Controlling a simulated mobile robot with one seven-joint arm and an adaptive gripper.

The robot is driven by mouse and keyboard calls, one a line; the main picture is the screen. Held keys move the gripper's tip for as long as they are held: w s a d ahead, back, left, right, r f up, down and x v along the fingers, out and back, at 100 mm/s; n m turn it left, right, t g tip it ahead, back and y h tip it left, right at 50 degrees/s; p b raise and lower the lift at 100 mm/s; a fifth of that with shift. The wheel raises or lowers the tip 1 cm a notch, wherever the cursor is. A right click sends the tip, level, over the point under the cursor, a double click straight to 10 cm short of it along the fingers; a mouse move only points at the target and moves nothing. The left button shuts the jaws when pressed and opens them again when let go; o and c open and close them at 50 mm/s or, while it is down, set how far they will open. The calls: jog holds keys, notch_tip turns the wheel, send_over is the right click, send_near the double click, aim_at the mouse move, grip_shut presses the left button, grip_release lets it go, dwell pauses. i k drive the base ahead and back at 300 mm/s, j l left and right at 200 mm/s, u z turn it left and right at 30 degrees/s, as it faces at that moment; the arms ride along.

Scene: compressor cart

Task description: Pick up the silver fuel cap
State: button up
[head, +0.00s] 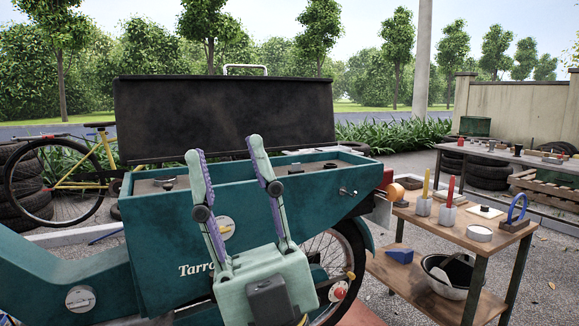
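My gripper (224,150) is pale green with purple inner pads. A round silver cap (226,232) shows on the box side between the fingers, partly hidden by the gripper. Another round silver cap (80,299) sits on the teal body at lower left, clear of the gripper. I cannot tell which of them is the fuel cap. Small items lie inside the open box, too small to make out.
The raised black lid (225,118) stands behind the box. A yellow bicycle and tyres stand at left.

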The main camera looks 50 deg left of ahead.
aim_at(159, 181)
jog(key=u, duration=1.3)
